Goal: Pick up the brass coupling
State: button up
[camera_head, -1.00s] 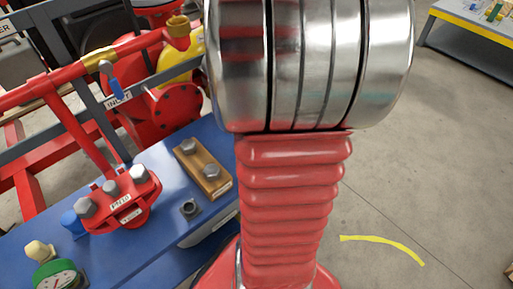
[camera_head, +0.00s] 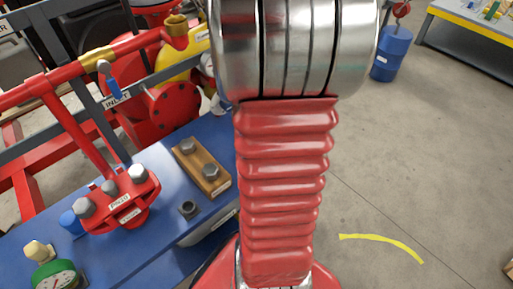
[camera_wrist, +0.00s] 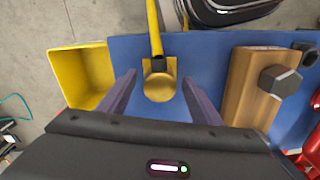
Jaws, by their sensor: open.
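A round brass piece (camera_wrist: 160,87), which looks like the coupling, lies on the blue bench top (camera_wrist: 205,60) in the wrist view. A small squarish part and a yellow bar (camera_wrist: 154,30) adjoin it at its upper side; I cannot tell if they are joined to it. My gripper (camera_wrist: 159,78) is open, its two dark fingers pointing to either side of the brass piece in the picture. I cannot tell how far above it they are. In the head view my arm hides this spot and the gripper.
A wooden block with bolts (camera_wrist: 242,80) stands right of the brass piece, and a yellow bin (camera_wrist: 82,72) left.

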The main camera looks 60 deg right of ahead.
jog(key=shift+c, duration=0.6)
jog(key=c, duration=1.1)
jog(key=shift+r, duration=0.1)
jog(key=shift+c, duration=0.2)
notch_tip(320, 180, up, 10)
jog(key=shift+f, duration=0.1)
